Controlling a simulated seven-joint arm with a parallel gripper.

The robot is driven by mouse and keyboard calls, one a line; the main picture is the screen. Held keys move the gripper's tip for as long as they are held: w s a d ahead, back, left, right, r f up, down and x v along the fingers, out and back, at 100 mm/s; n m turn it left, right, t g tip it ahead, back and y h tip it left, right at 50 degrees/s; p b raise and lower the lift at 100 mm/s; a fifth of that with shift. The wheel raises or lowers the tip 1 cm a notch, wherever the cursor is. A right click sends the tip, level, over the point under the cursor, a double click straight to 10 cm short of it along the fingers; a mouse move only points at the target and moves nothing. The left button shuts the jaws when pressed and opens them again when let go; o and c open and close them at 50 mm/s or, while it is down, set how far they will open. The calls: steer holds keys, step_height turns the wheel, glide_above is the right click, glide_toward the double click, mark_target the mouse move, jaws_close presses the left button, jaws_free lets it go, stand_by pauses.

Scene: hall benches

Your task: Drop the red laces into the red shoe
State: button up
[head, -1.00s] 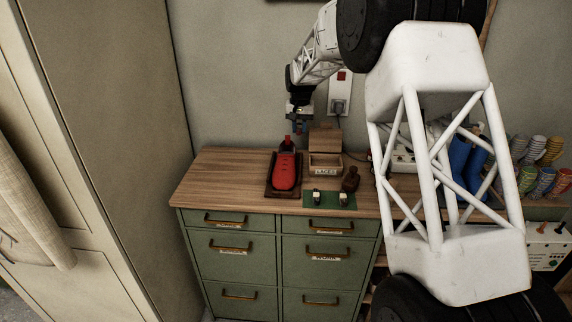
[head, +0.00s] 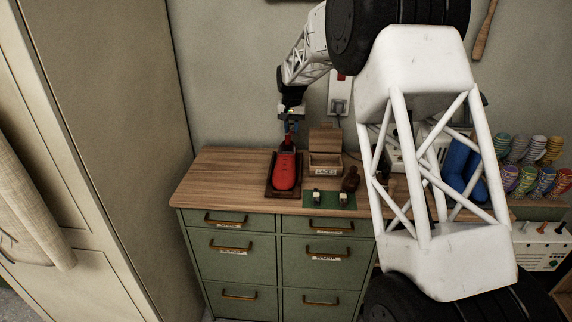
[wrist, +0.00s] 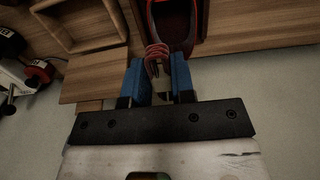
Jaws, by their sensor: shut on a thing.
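The red shoe (head: 285,172) sits on a dark wooden tray (head: 269,191) at the left part of the bench top. In the wrist view its dark opening with a red rim (wrist: 191,40) is at the top centre. My gripper (head: 289,132) is above the back end of the shoe. In the wrist view its two blue fingers are shut on the red laces (wrist: 156,51), a small coiled bundle. The laces appear in front of the shoe opening, and their exact height above it is hard to tell. In the head view I cannot make out the laces clearly.
An open wooden box labelled LACES (head: 325,172) stands right of the shoe, lid raised. A green mat (head: 329,204) with small items lies in front of it, beside a brown bottle-like object (head: 351,180). Bare wood (head: 222,174) lies left of the shoe. A wall socket (head: 340,105) is behind.

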steer(key=shift+f, duration=2.2)
steer(key=o, duration=1)
steer(key=shift+r, duration=0.1)
steer(key=shift+r, duration=3.8)
steer(key=shift+s, duration=0.1)
